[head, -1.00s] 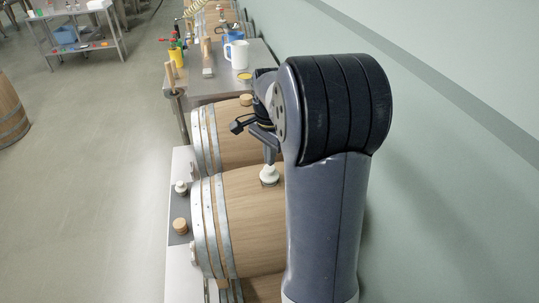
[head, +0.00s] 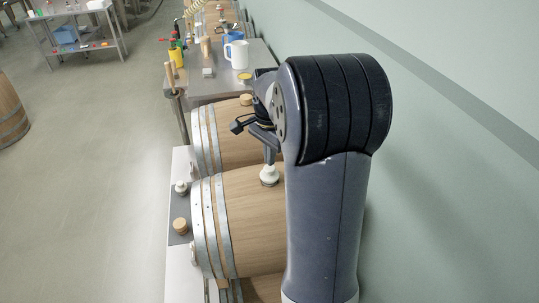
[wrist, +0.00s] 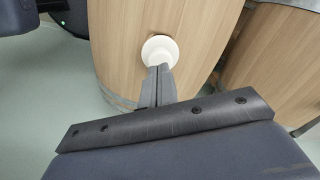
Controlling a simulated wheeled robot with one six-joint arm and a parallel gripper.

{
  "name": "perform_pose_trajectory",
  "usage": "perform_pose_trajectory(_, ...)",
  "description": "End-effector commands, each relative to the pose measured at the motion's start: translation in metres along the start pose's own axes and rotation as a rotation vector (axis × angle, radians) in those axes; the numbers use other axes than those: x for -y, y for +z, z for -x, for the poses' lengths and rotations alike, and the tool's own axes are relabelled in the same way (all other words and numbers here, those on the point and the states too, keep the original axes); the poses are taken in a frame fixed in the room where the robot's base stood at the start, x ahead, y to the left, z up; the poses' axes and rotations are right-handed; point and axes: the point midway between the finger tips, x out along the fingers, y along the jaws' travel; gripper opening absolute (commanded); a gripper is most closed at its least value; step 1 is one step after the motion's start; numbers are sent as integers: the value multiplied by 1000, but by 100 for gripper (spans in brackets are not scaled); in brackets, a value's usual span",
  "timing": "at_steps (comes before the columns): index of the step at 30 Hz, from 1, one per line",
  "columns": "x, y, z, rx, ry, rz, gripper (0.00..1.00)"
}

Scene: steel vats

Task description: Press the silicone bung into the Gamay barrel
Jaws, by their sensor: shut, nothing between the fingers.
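A white silicone bung (head: 269,174) sits in the top of the nearer wooden barrel (head: 250,215); how deep it is seated I cannot tell. In the wrist view the bung (wrist: 160,50) shows as a pale round disc on the barrel's staves (wrist: 120,55). My gripper (head: 271,160) points down at the bung, its fingertips at or just above its top. In the wrist view my gripper (wrist: 160,70) has its two fingers together with nothing between them. No barrel label is readable, so I cannot tell which barrel is Gamay.
A second barrel (head: 226,135) stands behind, with a wooden bung (head: 246,100) on top. Another white bung (head: 181,187) and a wooden bung (head: 180,225) are on a dark mat at left. A steel table (head: 222,84) with a white jug (head: 237,54) is beyond. The wall is close at right.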

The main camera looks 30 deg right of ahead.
Motion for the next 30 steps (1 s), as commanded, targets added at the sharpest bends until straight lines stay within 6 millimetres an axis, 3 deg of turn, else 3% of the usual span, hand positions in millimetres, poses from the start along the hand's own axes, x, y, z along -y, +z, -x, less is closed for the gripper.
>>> perform_pose_trajectory(30, 0, 0, -10, 0, 0, 0, 0)
